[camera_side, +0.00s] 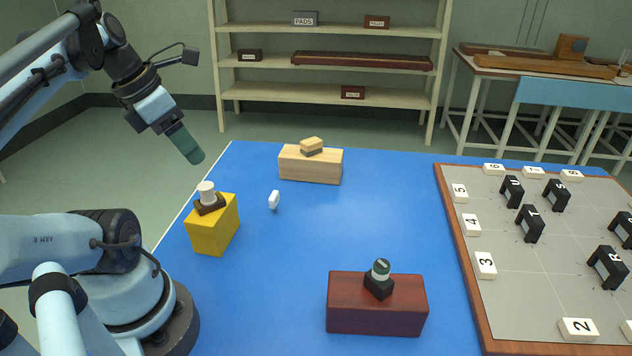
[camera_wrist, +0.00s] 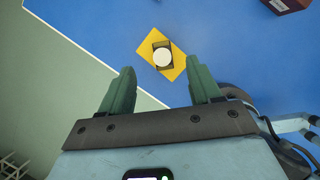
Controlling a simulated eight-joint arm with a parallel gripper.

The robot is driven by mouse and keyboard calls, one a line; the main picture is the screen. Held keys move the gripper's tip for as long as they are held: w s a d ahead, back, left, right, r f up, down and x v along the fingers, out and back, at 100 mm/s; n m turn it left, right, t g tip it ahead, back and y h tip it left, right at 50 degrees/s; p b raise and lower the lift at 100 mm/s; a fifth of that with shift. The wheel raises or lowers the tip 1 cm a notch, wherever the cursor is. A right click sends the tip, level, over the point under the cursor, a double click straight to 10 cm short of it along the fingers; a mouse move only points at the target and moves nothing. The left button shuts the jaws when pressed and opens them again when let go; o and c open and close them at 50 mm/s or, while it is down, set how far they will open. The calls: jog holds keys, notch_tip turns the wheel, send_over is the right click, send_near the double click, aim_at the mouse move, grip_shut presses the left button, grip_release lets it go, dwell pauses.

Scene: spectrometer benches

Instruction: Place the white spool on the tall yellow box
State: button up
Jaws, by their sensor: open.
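The white spool (camera_side: 207,191) stands upright in a dark brown holder (camera_side: 210,205) on top of the tall yellow box (camera_side: 213,232), at the left of the blue table. In the wrist view the white spool (camera_wrist: 162,57) shows from above as a round disc on the yellow box (camera_wrist: 174,68). My gripper (camera_side: 194,155) hangs in the air above and a little left of the box in the side view, apart from the spool. In the wrist view its two green fingers (camera_wrist: 160,82) are spread wide with nothing between them.
A pale wooden block (camera_side: 311,166) stands at the back. A dark red box (camera_side: 377,305) with a green-and-white piece (camera_side: 380,269) in a black holder is at the front. A small white item (camera_side: 274,199) is near the middle. A numbered board (camera_side: 530,250) lies right; the blue table (camera_side: 300,235) is otherwise clear.

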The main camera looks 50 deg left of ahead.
jog(key=w+d+f+m+t, duration=0.1)
jog(key=w+d+m, duration=0.3)
jog(key=m, duration=0.8)
jog(key=w+d+f+m, duration=0.3)
jog(key=w+d+m, duration=0.1)
jog(key=m, duration=0.8)
jog(key=w+d+f+m+t, duration=0.1)
jog(key=w+d+m, duration=0.4)
jog(key=m, duration=0.7)
jog(key=shift+d+f+t, duration=0.3)
jog(key=shift+d+f, duration=0.15)
jog(key=shift+f, duration=0.4)
